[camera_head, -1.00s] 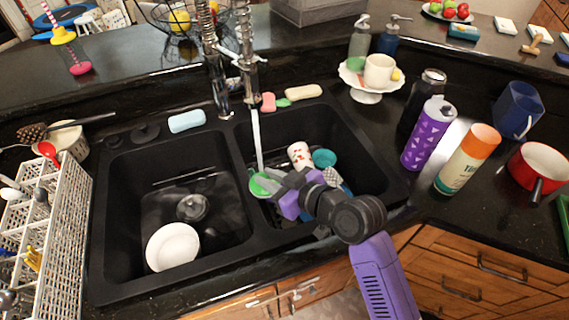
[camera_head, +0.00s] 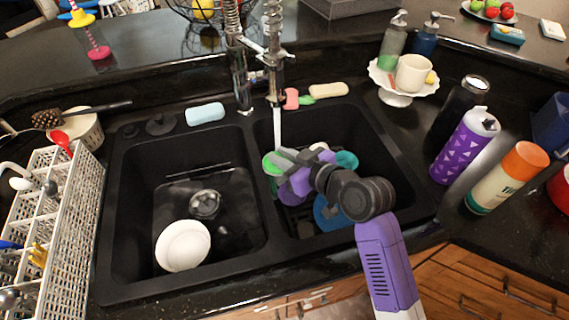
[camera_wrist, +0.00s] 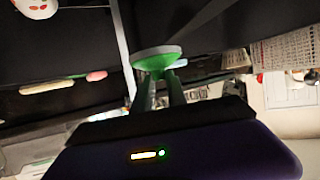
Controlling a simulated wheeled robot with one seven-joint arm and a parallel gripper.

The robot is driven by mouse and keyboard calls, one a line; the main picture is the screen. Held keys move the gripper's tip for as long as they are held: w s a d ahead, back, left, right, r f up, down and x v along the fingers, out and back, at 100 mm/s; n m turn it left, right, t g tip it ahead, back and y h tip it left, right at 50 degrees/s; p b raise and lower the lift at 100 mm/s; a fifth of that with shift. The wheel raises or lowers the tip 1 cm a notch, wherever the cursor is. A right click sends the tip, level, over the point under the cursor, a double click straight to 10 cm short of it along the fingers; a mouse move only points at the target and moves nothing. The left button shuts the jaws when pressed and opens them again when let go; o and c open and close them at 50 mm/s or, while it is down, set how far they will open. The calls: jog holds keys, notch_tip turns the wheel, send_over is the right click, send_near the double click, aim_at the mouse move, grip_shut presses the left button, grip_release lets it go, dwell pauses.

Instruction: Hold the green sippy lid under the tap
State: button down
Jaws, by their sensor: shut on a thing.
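The green sippy lid (camera_wrist: 156,58) is between the two fingers of my gripper (camera_wrist: 162,82), which is shut on it. In the head view the lid (camera_head: 271,164) is over the left part of the right basin (camera_head: 376,140), at the lower end of the water stream (camera_head: 277,126). The tap (camera_head: 273,60) is running. In the wrist view the stream (camera_wrist: 122,40) passes close beside the lid. I cannot tell whether water touches it. My gripper (camera_head: 284,170) hides part of the basin.
The right basin also holds a teal cup (camera_head: 346,160) and a blue dish (camera_head: 328,214), partly hidden by my arm. The left basin (camera_head: 160,215) holds a white bowl (camera_head: 183,246). A purple bottle (camera_head: 464,146) stands on the right counter, and a white rack (camera_head: 70,215) stands at left.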

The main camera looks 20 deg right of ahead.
jog(key=w+d+f+b, duration=0.1)
jog(key=w+d+b, duration=0.1)
jog(key=w, duration=0.6)
jog(key=shift+d+f+b, duration=0.25)
jog(key=shift+f+b, duration=0.1)
jog(key=shift+b, duration=0.4)
jog(key=shift+w, duration=0.15)
jog(key=shift+d, duration=0.15)
jog(key=shift+s+d, duration=0.2)
jog(key=shift+d, duration=0.2)
jog(key=shift+a, duration=0.15)
jog(key=shift+w+a, duration=0.2)
jog(key=shift+a, duration=0.2)
jog(key=shift+d, duration=0.15)
jog(key=shift+s+d, duration=0.2)
jog(key=shift+d, duration=0.25)
